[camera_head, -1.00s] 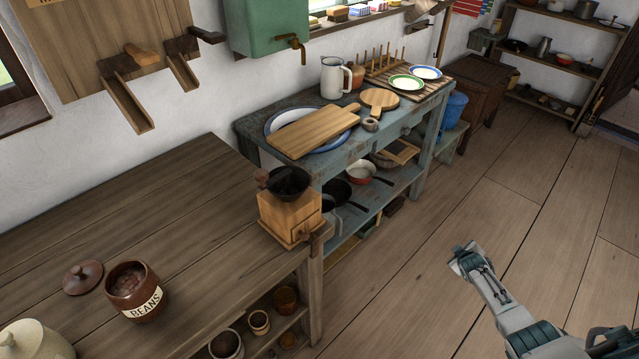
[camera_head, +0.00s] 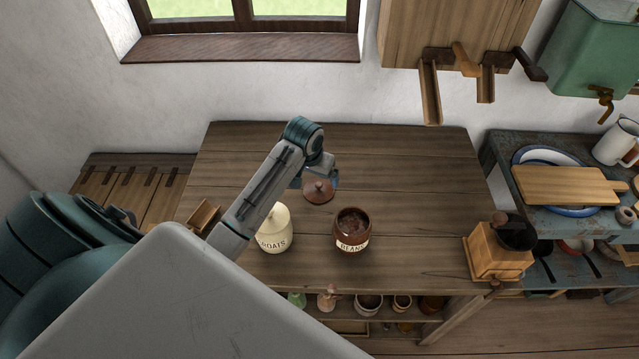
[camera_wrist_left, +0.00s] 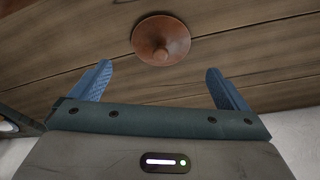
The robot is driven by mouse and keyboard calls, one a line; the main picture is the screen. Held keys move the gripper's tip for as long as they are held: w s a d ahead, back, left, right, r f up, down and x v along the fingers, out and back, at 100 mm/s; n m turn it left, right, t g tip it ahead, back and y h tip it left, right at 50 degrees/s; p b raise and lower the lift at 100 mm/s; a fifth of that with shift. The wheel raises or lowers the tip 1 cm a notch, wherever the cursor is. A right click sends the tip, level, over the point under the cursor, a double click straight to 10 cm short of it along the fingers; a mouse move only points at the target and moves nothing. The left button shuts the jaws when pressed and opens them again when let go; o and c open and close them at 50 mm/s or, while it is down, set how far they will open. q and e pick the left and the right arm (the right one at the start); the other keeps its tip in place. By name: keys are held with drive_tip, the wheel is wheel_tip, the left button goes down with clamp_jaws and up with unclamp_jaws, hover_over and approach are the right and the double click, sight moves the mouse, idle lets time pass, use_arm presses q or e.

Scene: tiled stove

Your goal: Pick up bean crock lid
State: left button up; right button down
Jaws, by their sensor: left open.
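The bean crock lid (camera_head: 318,191) is a round red-brown lid with a knob, lying on the wooden table behind and left of the bean crock (camera_head: 352,232). The crock is brown, labelled BEANS, uncovered and filled with beans. My left gripper (camera_head: 320,181) is at the lid in the head view, partly hidden by its own arm. In the left wrist view the lid (camera_wrist_left: 161,40) lies beyond and between the two blue fingers of the open gripper (camera_wrist_left: 158,84), apart from them. My right gripper is out of view.
A cream OATS crock (camera_head: 275,232) stands left of the bean crock, close to my left arm. A wooden coffee grinder (camera_head: 498,255) stands at the table's right end. The table (camera_head: 420,180) is clear behind and right of the bean crock.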

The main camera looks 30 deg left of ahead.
sight(318, 186)
use_arm(q)
drive_tip(key=x, duration=0.3)
drive_tip(key=shift+w+a+f+p, duration=0.1)
drive_tip(key=shift+w+f+p, duration=0.05)
drive_tip(key=shift+f+p, duration=0.5)
drive_tip(key=p+x, duration=0.1)
drive_tip(key=x, duration=0.3)
drive_tip(key=shift+w+r, duration=0.1)
